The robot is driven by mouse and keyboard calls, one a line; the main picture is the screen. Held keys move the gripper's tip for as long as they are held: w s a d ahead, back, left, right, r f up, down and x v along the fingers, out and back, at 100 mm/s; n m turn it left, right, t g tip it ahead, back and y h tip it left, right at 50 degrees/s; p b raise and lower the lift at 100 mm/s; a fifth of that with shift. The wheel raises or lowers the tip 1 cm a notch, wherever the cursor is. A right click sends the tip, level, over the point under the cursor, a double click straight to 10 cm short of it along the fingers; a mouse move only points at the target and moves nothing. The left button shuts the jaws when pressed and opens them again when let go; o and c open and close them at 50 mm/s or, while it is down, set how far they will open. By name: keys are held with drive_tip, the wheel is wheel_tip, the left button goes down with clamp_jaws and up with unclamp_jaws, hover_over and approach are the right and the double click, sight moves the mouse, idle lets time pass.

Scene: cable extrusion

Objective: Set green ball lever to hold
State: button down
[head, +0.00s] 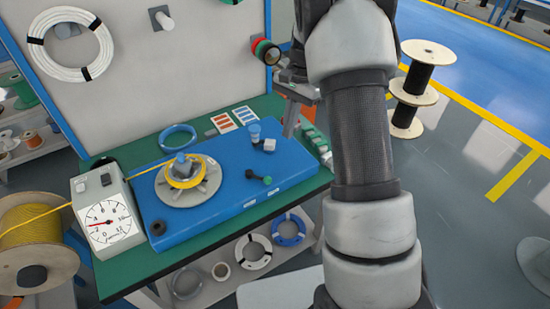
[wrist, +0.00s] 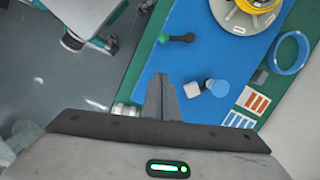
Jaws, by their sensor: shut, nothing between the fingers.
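The green ball lever (head: 267,180) sits on the front part of the blue machine top (head: 215,215), with a dark knob at one end and a green ball at the other, its green end towards the right in the head view. It also shows in the wrist view (wrist: 177,38), ahead of my fingertips and apart from them. My gripper (wrist: 160,78) is shut and empty in the wrist view, over the machine's edge. In the head view my arm hides part of the gripper. I cannot read any marked lever position.
A grey block (wrist: 192,89) and a blue-topped knob (wrist: 216,87) stand beside my fingers. A turntable with yellow cable (head: 188,178), a dial gauge box (head: 106,210) and a blue cable ring (head: 178,137) are farther left in the head view. The green table (head: 135,265) lies under the machine.

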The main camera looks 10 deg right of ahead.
drive_tip(key=shift+w+d+f, duration=0.1)
drive_tip(key=shift+w+f, duration=0.05)
drive_tip(key=shift+f, duration=0.25)
drive_tip(key=shift+w+d+f, duration=0.1)
drive_tip(key=shift+w+f, duration=0.05)
drive_tip(key=shift+f, duration=0.25)
drive_tip(key=x, duration=1)
drive_tip(key=shift+s, duration=0.1)
drive_tip(key=a, duration=0.1)
drive_tip(key=s, duration=0.1)
drive_tip(key=a, duration=0.1)
drive_tip(key=shift+s+a+f, duration=0.3)
drive_tip(key=shift+s+a, duration=0.05)
drive_tip(key=shift+s, duration=0.05)
drive_tip(key=shift+s+a+f, duration=0.1)
drive_tip(key=shift+s+a, duration=0.1)
drive_tip(key=shift+a, duration=0.1)
drive_tip(key=shift+s, duration=0.1)
